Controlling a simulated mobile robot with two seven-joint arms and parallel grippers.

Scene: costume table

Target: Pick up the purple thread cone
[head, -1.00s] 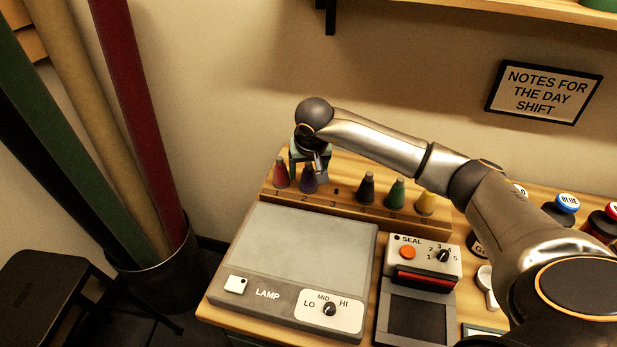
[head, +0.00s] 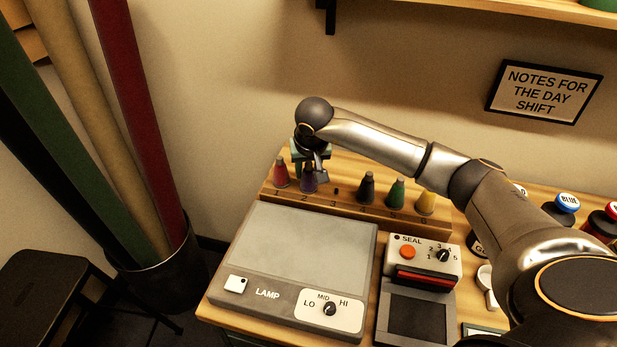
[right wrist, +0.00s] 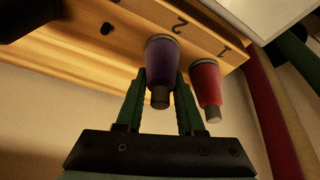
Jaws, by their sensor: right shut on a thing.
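The purple thread cone (head: 308,185) stands at place 2 of the wooden rack (head: 350,212), beside the red cone. It also shows in the right wrist view (right wrist: 161,60), between the two green fingers. My right gripper (head: 311,172) is shut on the purple cone from above and behind; in the right wrist view its fingers (right wrist: 162,78) lie on both sides of the cone. The cone looks upright and still in the rack; its base is partly hidden in the head view. My left gripper is out of view.
The red cone (head: 281,174) stands close on the left. Place 3 is empty; black (head: 367,188), green (head: 396,194) and yellow cones (head: 426,203) stand further right. A lamp box (head: 300,262) and a sealer (head: 422,262) lie in front. The wall is behind.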

